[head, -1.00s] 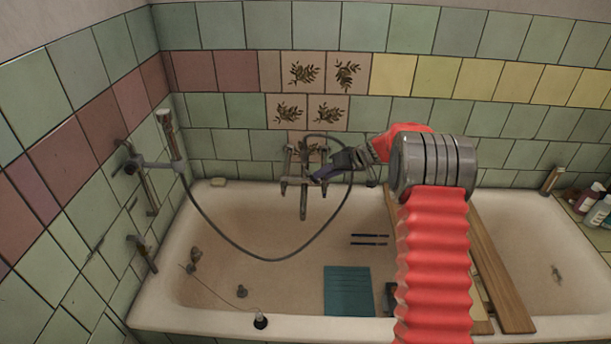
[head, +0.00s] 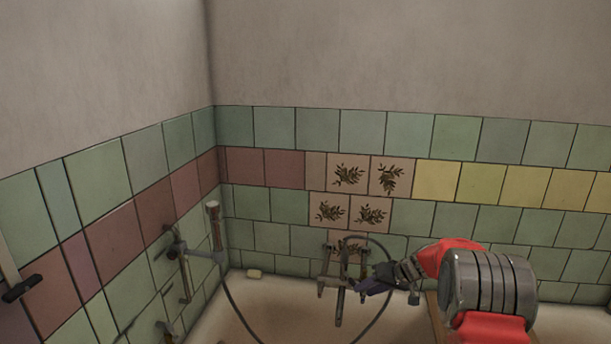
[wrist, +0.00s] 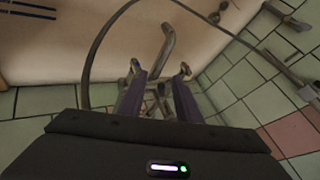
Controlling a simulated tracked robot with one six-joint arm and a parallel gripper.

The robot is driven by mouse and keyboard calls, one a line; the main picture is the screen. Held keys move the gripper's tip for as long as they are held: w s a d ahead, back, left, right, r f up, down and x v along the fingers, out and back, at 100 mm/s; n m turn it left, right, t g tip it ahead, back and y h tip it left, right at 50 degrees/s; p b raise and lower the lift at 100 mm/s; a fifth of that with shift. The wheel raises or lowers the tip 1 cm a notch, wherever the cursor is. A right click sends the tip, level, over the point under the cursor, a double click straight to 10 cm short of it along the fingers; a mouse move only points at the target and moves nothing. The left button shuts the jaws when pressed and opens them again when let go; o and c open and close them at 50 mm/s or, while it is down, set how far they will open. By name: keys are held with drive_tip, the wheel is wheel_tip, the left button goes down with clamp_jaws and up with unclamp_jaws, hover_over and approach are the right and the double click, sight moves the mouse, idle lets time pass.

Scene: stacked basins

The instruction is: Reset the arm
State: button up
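My arm is at the lower right of the head view, with red links and a grey ribbed joint. It reaches left toward the wall tap. My gripper (head: 360,288) has purple fingers and appears just right of the tap (head: 340,290). In the wrist view my gripper (wrist: 159,70) shows two fingers spread apart with nothing held between them. The tap's metal spout (wrist: 167,45) shows beyond and between the fingertips. Whether a finger touches the tap I cannot tell.
A shower hose (head: 238,312) hangs in a loop around the tap area and curves past the fingers. A pipe fitting (head: 195,253) juts from the left wall. The bathtub rim (head: 285,287) runs along the tiled wall. The plain upper wall (head: 400,50) is clear.

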drive_tip(key=s+f+m+g, duration=0.1)
drive_tip(key=s+f+g, duration=0.1)
drive_tip(key=s, duration=0.4)
drive_tip(key=s+a+r+h, duration=0.1)
drive_tip(key=s+r+h, duration=0.1)
drive_tip(key=s+r, duration=0.6)
drive_tip(key=s+a+r+t+h, duration=0.1)
drive_tip(key=s+r, duration=0.7)
drive_tip(key=s, duration=1.1)
drive_tip(key=s+a+r+t+h, duration=0.1)
drive_tip(key=s+a+r+h, duration=0.1)
drive_tip(key=s+r, duration=0.6)
drive_tip(key=s+h, duration=0.1)
drive_tip(key=s, duration=0.5)
drive_tip(key=shift+s+a+n, duration=0.2)
drive_tip(key=shift+n, duration=0.1)
drive_tip(key=shift+a, duration=0.1)
drive_tip(key=shift+a, duration=0.15)
idle(1.0)
